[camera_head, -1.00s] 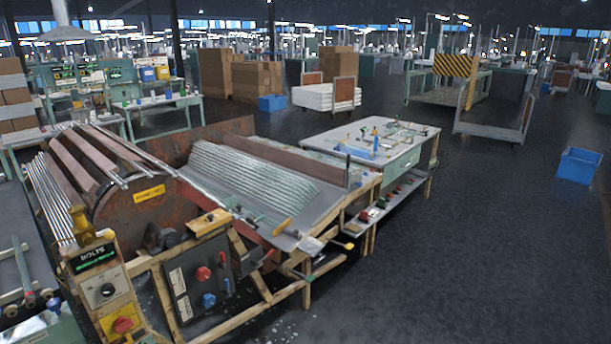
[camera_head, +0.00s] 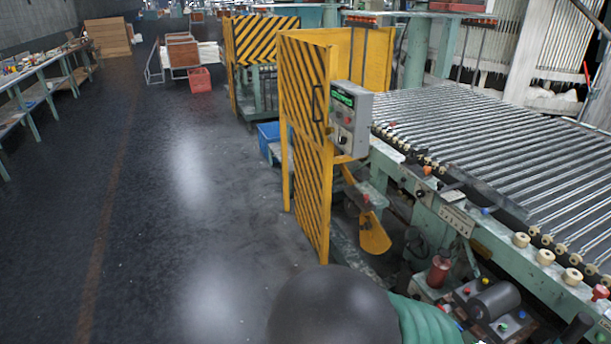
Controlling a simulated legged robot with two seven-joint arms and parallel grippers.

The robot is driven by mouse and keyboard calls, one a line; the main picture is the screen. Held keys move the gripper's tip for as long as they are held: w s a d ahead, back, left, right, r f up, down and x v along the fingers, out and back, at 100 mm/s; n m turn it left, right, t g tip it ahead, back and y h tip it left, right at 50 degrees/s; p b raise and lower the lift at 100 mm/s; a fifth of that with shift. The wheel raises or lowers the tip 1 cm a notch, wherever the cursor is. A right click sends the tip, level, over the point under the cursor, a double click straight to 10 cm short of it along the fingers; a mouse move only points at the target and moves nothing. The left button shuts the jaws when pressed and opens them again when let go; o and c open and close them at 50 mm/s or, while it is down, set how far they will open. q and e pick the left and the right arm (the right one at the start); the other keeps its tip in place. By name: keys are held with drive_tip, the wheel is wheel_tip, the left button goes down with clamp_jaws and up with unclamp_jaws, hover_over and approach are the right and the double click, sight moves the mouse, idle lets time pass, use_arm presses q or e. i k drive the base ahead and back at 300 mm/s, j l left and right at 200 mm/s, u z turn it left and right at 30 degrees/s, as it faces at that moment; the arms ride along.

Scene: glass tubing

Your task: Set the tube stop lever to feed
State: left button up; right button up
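I cannot pick out the tube stop lever for certain, and no feed mark is readable. A machine bed with rows of glass tubes (camera_head: 490,140) fills the right side. A grey control box (camera_head: 348,118) with a green display and several knobs is mounted by the yellow guard, at the near left corner of the bed. Below it hangs a yellow paddle-shaped part (camera_head: 374,235); I cannot tell whether it is a lever. Neither of my grippers is in view.
A yellow guard with black stripes (camera_head: 310,150) stands left of the machine. A dark rounded shape (camera_head: 335,308) and a green ribbed one (camera_head: 428,322) block the bottom middle. A blue bin (camera_head: 268,140) sits behind the guard. The floor (camera_head: 180,220) at left is clear.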

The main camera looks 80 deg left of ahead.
sight(404, 178)
drive_tip(key=u, duration=1.9)
drive_tip(key=i+j+u, duration=0.1)
drive_tip(key=i, duration=0.95)
drive_tip(key=i+j, duration=0.2)
drive_tip(key=i, duration=0.85)
drive_tip(key=j+u, duration=0.05)
